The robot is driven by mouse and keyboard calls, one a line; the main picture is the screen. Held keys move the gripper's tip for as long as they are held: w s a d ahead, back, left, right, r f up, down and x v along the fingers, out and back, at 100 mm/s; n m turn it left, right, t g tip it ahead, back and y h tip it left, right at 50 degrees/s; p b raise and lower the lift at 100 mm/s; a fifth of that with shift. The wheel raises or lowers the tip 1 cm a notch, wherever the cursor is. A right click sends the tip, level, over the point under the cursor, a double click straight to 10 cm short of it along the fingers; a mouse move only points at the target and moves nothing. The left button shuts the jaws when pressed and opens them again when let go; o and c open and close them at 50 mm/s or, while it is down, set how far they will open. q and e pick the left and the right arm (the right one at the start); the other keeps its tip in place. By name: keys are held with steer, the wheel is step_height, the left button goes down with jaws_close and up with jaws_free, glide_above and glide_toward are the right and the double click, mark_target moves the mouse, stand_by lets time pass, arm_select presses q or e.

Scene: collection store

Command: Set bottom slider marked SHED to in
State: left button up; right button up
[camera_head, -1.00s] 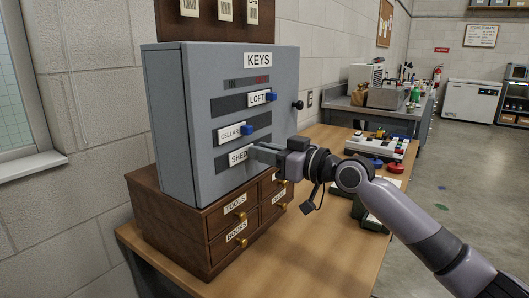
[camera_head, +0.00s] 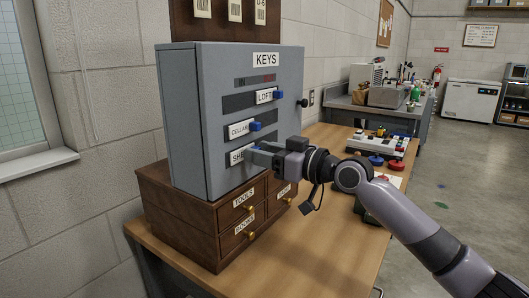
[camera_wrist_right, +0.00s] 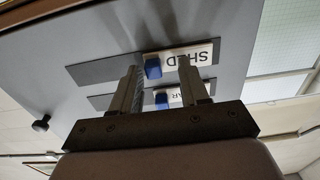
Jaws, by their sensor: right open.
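The grey KEYS cabinet (camera_head: 185,120) has three sliders, with a red mark at the upper right. The bottom slider marked SHED (camera_head: 237,157) stands near the left end of its slot. In the upside-down wrist view, the SHED slider (camera_wrist_right: 200,56) is near the slot's right end. Its blue knob (camera_wrist_right: 153,67) appears between the fingers of my open right gripper (camera_head: 256,149); contact cannot be told. The gripper hides part of the label in the head view. My left gripper is out of view.
The CELLAR slider (camera_head: 239,130) is close above, towards the left; the LOFT slider (camera_head: 265,96) is further right. The cabinet stands on a brown drawer chest (camera_head: 180,205) with protruding brass knobs. A black knob (camera_head: 303,103) sticks out from the cabinet's right edge.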

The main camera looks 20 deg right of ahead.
steer(key=shift+d, duration=0.15)
steer(key=v, duration=0.7)
steer(key=shift+b, duration=0.45)
steer(key=shift+s, duration=0.1)
